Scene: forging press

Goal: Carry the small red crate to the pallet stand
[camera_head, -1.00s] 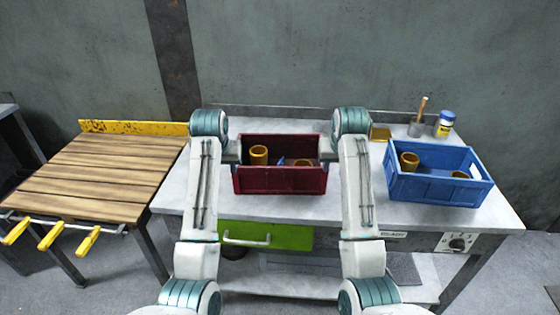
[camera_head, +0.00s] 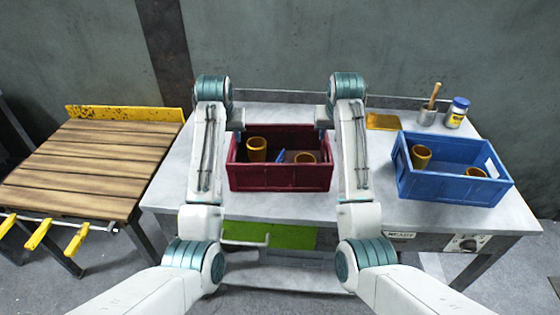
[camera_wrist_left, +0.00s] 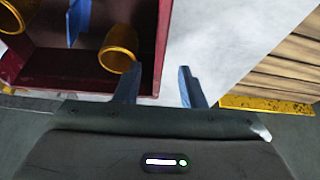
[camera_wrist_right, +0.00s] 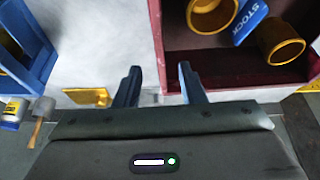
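The small red crate (camera_head: 281,178) sits on the grey workbench and holds two golden cups and a blue tag. My left gripper (camera_head: 238,130) is at the crate's left end; in the left wrist view its open fingers (camera_wrist_left: 158,88) are on either side of the crate's end wall (camera_wrist_left: 163,50). My right gripper (camera_head: 322,124) is at the right end; in the right wrist view its open fingers (camera_wrist_right: 160,85) are likewise on either side of the end wall (camera_wrist_right: 157,35). Whether the fingers reach below the rims is unclear. The slatted wooden pallet stand (camera_head: 90,165) stands left of the bench, its top empty.
A blue crate (camera_head: 450,185) with golden cups stands on the bench's right. Behind it are a golden plate (camera_head: 382,121), a pot with a wooden handle (camera_head: 428,116) and a jar (camera_head: 456,113). Yellow-handled clamps (camera_head: 76,238) stick out from the stand's front. A green drawer (camera_head: 268,235) is below the bench top.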

